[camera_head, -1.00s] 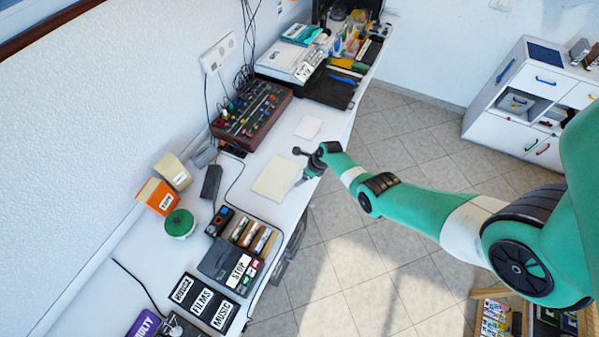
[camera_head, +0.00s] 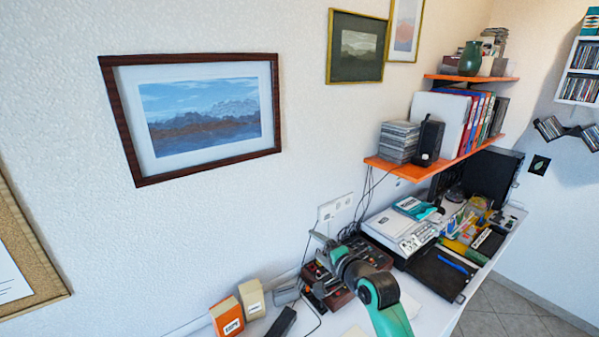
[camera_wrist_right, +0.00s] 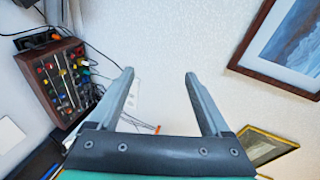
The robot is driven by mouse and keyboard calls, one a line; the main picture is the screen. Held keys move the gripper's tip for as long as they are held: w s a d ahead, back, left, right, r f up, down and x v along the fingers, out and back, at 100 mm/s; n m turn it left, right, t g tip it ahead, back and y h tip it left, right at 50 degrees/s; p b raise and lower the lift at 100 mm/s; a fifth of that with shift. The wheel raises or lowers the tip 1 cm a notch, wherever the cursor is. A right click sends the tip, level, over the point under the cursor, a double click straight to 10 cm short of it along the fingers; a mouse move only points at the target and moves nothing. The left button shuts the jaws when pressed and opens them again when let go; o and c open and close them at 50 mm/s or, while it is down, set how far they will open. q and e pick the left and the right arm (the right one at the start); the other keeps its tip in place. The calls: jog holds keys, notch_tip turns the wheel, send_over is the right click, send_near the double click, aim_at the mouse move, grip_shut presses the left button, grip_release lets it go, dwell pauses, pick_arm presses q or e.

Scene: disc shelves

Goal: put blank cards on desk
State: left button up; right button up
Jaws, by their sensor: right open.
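My right gripper (camera_head: 322,248) is raised above the desk in front of the wall, over the box of knobs. In the right wrist view, its two fingers (camera_wrist_right: 162,78) are spread apart with nothing between them, only wall behind. A white blank card (camera_head: 410,304) lies flat on the desk, right of my right forearm and partly hidden by it. A pale flat card also shows at the left edge of the right wrist view (camera_wrist_right: 10,135). A sliver of a cream card (camera_head: 354,331) shows at the bottom of the head view. My left gripper is not in view.
The knob box (camera_head: 345,290) stands below my gripper; it also shows in the wrist view (camera_wrist_right: 55,85). A white machine (camera_head: 400,232) and a black tray (camera_head: 442,272) stand further right. An orange shelf (camera_head: 435,165) juts from the wall above. An orange box (camera_head: 227,316) stands left.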

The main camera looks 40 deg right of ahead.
jog(key=a+r+n+t+y, duration=0.1)
jog(key=a+r+n+t, duration=0.3)
jog(key=r, duration=0.5)
jog(key=a+r+n+t, duration=0.1)
jog(key=a+r+n, duration=0.3)
jog(key=a+r, duration=0.45)
jog(key=s+a+r+n+t+y, duration=0.2)
jog(key=s+a+r+n+t, duration=0.2)
jog(key=s+r, duration=0.6)
jog(key=s+a+r+n+t+y, duration=0.2)
jog(key=s+a+r+n+t, duration=0.2)
jog(key=s+a+r+n, duration=0.4)
notch_tip(320, 180, up, 5)
jog(key=shift+s+a+r+y, duration=0.1)
jog(key=shift+s+a+y, duration=0.25)
jog(key=shift+s, duration=0.65)
